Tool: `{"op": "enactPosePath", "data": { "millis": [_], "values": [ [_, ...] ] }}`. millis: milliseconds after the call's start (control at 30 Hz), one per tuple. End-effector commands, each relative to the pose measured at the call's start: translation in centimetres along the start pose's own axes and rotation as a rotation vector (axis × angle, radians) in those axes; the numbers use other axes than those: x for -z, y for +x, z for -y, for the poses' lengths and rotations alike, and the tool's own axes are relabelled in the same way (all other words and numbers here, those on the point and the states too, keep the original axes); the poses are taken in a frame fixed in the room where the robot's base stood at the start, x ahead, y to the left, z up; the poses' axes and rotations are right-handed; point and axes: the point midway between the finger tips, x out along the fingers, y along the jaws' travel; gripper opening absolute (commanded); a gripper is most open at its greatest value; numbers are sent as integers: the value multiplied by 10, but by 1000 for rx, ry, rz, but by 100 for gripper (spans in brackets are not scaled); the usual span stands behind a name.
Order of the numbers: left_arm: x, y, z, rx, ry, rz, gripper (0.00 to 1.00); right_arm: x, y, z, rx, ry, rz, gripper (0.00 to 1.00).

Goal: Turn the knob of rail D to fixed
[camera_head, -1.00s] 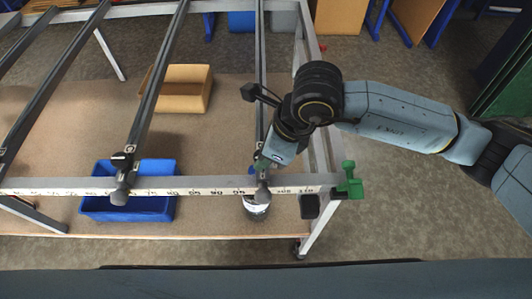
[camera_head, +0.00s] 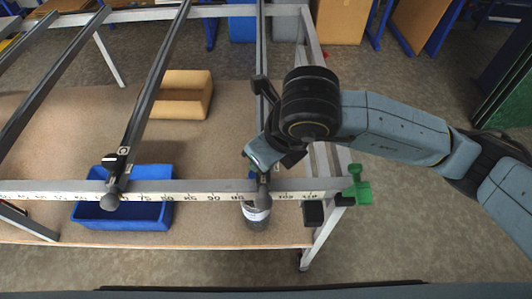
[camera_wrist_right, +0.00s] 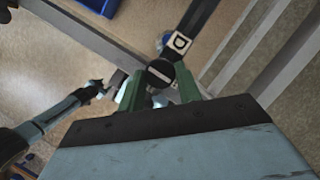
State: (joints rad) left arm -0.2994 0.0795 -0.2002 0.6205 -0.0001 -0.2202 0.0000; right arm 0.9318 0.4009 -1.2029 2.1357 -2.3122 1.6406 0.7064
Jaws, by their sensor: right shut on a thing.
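Rail D (camera_head: 260,45) is the rightmost dark rail in the head view. Its white label with a D (camera_wrist_right: 180,43) shows in the right wrist view. The black round knob (camera_wrist_right: 159,71) with a white line lies beside that label. My right gripper (camera_wrist_right: 158,91) is shut on the knob, a green fingertip on either side. In the head view the right gripper (camera_head: 262,166) is over the front end of rail D, and its wrist hides the knob. A blue-grey arm, seemingly my left, shows at the left of the right wrist view; its gripper (camera_wrist_right: 98,88) is too small to read.
A ruler-marked front beam (camera_head: 190,192) carries the rail ends. A green clamp (camera_head: 357,185) sits at its right end.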

Motion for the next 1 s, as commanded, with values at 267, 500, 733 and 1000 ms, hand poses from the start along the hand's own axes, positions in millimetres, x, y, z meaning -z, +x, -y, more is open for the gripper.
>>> {"op": "enactPosePath", "data": {
  "millis": [267,500,733,1000],
  "values": [
    [0,0,0,0,0,0,53,0,0,0,0,2,1,11],
    [0,0,0,0,0,1,53,0,0,0,0,1,1,55],
    [0,0,0,0,0,1,53,0,0,0,0,1,1,55],
    [0,-2,0,0,0,1,53,-1,-31,0,1,-1,6,55]
  ]
}}
